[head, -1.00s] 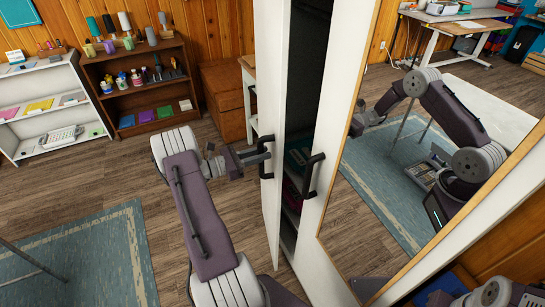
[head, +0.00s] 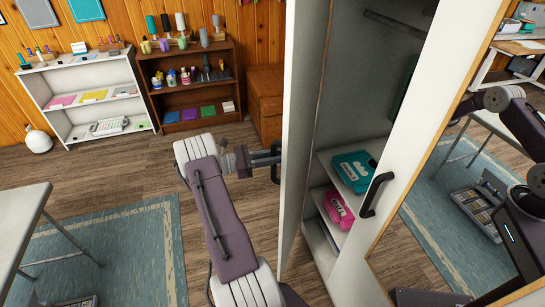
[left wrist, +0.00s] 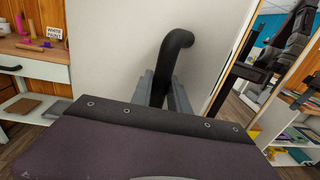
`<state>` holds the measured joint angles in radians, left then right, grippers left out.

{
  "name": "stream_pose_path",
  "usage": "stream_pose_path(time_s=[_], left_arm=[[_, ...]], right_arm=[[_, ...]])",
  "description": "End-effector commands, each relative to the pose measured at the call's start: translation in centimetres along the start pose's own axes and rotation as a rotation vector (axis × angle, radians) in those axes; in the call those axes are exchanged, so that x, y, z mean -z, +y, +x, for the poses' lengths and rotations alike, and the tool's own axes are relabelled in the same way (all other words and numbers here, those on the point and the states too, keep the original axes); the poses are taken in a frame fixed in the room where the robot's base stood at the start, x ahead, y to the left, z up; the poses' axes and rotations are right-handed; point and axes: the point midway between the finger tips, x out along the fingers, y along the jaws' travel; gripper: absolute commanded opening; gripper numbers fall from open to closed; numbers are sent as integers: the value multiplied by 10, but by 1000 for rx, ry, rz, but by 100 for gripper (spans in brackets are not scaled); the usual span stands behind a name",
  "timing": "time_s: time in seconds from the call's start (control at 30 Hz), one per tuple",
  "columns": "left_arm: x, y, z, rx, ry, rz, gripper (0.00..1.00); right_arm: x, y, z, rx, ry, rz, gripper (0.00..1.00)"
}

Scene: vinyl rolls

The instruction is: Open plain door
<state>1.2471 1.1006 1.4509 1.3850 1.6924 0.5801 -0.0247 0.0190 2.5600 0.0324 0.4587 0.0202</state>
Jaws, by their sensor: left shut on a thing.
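The plain white door (head: 303,110) of the tall cabinet stands swung out, seen nearly edge-on in the head view. Its face fills the middle of the left wrist view (left wrist: 110,50). My left gripper (head: 270,158) reaches it from the left and is shut on its black handle (head: 277,165). In the left wrist view the fingers (left wrist: 165,92) are around the lower part of the curved handle (left wrist: 174,45). The fingertips are partly hidden behind the handle and my wrist. My right gripper is not in view.
The cabinet's mirrored door (head: 440,130) with a black handle (head: 376,194) is on the right. Inside are a teal case (head: 353,171) and a pink case (head: 339,209) on shelves. A brown shelf (head: 195,85) and white shelf (head: 92,95) stand behind. Floor behind my arm is clear.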

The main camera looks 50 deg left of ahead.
Motion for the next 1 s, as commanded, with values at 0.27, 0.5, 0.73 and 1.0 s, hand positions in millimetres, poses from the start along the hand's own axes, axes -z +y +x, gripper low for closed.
stream_pose_path(time_s=[0.27,0.5,0.73,1.0], left_arm=[[-1,1,0,-4,-2,3,26],[-1,1,0,-3,-2,2,42],[1,2,-13,-7,-3,4,42],[2,1,-72,-6,-1,4,42]], right_arm=[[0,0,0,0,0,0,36],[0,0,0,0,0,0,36],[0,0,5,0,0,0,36],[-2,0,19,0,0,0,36]])
